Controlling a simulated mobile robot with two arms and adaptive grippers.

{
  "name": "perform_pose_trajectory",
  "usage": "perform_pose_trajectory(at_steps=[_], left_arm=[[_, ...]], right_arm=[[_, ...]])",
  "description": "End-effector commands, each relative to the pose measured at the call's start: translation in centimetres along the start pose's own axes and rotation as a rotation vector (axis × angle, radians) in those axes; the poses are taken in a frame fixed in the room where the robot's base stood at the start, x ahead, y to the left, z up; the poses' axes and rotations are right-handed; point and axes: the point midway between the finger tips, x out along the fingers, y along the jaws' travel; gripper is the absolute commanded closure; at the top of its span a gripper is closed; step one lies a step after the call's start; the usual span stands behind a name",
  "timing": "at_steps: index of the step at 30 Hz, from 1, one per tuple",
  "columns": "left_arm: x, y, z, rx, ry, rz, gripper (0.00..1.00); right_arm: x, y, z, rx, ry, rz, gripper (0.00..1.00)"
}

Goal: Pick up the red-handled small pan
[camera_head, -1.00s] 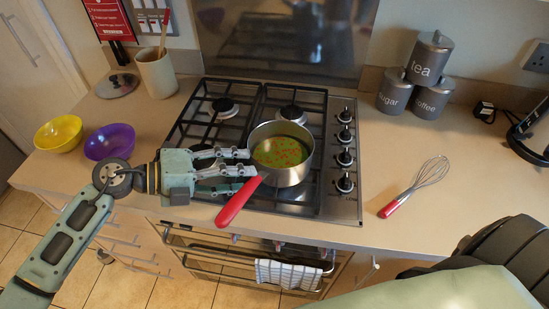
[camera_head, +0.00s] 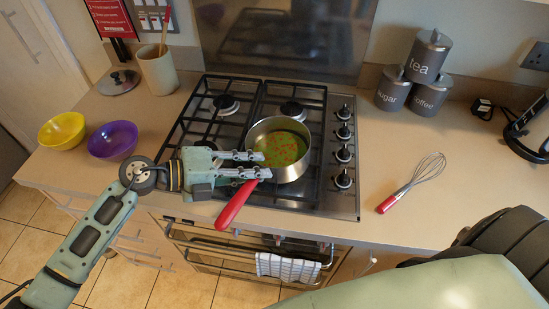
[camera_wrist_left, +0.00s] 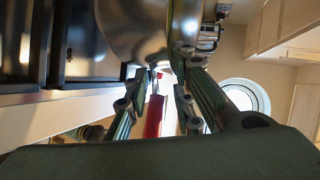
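The small pan (camera_head: 297,165) is steel with a red handle (camera_head: 234,204) and holds green soup with orange-red bits. It sits on the front of the hob, its handle pointing to the front left past the counter edge. My left gripper (camera_head: 264,164) is open at the pan's left side, its lower finger overlapping the handle's inner end. In the left wrist view the red handle (camera_wrist_left: 153,117) shows between the two spread fingers (camera_wrist_left: 157,95), with gaps either side. The shiny pan body (camera_wrist_left: 130,30) is beyond them. My right gripper is not in view.
The gas hob (camera_head: 225,130) has dark grates and knobs on its right. A whisk (camera_head: 412,182) lies right of it, with stacked canisters (camera_head: 427,57) behind. A yellow bowl (camera_head: 62,131) and a purple bowl (camera_head: 113,140) stand left. A checked towel (camera_head: 288,268) hangs on the oven door.

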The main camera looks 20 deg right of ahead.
Motion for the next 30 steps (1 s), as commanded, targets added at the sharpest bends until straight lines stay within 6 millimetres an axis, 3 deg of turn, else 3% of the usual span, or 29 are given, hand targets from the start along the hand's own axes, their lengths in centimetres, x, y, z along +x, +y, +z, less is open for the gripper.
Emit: perform_pose_trajectory(at_steps=[1,4,30], left_arm=[[0.18,0.89,-0.25,-0.007,0.006,0.014,0.93],[0.22,0.99,-0.30,-0.009,0.007,0.015,1.00],[-0.01,0.46,-0.29,-0.011,0.007,0.014,1.00]], right_arm=[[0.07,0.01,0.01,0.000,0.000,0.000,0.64],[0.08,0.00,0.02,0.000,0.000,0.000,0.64],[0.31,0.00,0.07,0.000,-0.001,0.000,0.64]])
